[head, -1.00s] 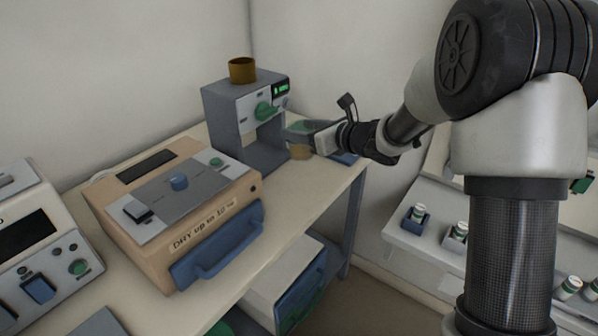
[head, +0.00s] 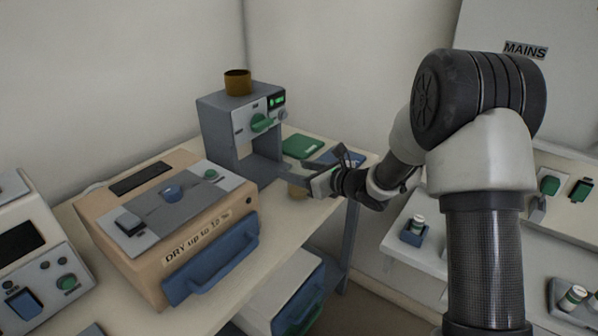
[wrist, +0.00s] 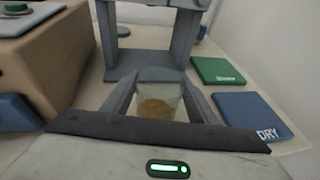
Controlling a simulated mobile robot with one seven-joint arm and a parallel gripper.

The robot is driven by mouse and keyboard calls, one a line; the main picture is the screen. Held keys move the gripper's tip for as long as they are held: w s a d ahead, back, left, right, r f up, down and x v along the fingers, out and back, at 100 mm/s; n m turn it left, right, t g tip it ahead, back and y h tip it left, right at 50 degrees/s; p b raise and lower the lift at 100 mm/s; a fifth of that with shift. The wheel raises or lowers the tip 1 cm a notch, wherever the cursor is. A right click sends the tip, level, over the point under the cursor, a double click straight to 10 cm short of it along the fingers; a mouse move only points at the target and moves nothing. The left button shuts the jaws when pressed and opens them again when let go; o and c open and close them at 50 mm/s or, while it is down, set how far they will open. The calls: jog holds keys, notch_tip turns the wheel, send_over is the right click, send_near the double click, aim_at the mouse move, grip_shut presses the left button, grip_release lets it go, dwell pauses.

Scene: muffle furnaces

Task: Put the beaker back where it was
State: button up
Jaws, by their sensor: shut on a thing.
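The beaker (wrist: 158,106) is clear with brownish contents. It sits between the fingers of my gripper (wrist: 157,92) in the wrist view, and they are shut on it. In the head view my gripper (head: 296,178) is over the bench in front of the grey stand-like device, and only a brownish bit of the beaker (head: 297,191) shows below the fingers. Whether the beaker touches the bench cannot be told. A green mat (head: 303,147) and a blue mat (head: 343,158) lie behind the gripper. In the wrist view the blue mat (wrist: 250,115) reads DRY.
The grey device (head: 223,132) has a brown cup (head: 238,82) on top and an open bay. Bare bench (head: 283,220) lies in front. A side shelf (head: 400,240) holds small jars.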

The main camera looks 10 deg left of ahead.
jog(key=shift+f+b, duration=0.2)
jog(key=shift+b, duration=0.1)
jog(key=o, duration=1.2)
jog(key=shift+r, duration=0.1)
